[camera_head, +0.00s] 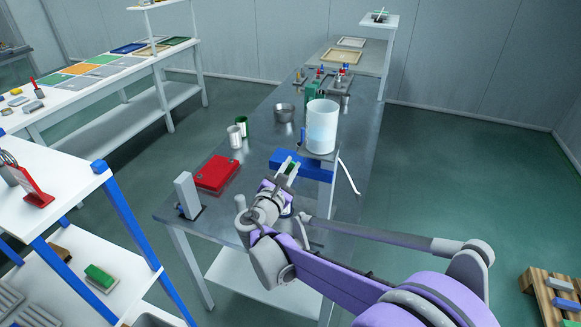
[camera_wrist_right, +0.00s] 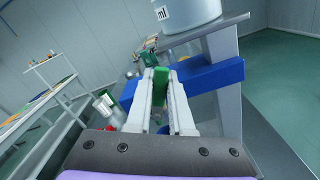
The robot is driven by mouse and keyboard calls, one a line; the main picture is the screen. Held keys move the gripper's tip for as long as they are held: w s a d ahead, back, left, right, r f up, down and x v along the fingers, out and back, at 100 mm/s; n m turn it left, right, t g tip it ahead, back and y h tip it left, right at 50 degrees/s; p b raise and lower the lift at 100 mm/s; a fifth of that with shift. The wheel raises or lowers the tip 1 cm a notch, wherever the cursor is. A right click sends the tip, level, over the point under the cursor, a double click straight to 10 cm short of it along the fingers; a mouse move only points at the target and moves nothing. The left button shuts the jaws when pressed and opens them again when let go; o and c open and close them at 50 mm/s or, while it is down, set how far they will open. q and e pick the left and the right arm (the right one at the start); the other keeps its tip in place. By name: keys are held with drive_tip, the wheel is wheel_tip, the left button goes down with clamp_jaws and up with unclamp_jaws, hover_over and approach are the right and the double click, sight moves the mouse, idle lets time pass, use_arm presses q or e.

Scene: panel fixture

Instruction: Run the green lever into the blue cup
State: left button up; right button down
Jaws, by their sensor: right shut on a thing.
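A large pale translucent container (camera_head: 321,128) stands on a raised grey stand on the metal table, with a blue block (camera_head: 316,172) below it. My right gripper (camera_head: 288,167) is at the front of this fixture. In the right wrist view, my right gripper (camera_wrist_right: 161,76) is shut on the green lever (camera_wrist_right: 160,84), which shows between its two pale fingers. A blue rounded thing (camera_wrist_right: 184,128) shows low behind the fingers; it may be the blue cup, but the gripper hides most of it. My left gripper is not in view.
A red box (camera_head: 217,173) and a grey upright block (camera_head: 187,193) stand at the table's left front. A white cup (camera_head: 234,137), a green can (camera_head: 242,126) and a metal bowl (camera_head: 284,113) stand farther back. A white shelf rack (camera_head: 75,190) is at the left.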

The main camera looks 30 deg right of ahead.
drive_tip(key=n, duration=0.2)
drive_tip(key=w+a+n+b, duration=0.1)
drive_tip(key=n, duration=0.2)
drive_tip(key=shift+w+a+r+n, duration=0.2)
drive_tip(key=shift+w+r+n, duration=0.05)
drive_tip(key=shift+n, duration=0.05)
drive_tip(key=c, duration=0.8)
unclamp_jaws()
drive_tip(key=b+v, duration=0.1)
drive_tip(key=v, duration=0.9)
drive_tip(key=shift+s+a, duration=0.2)
drive_tip(key=shift+a, duration=0.1)
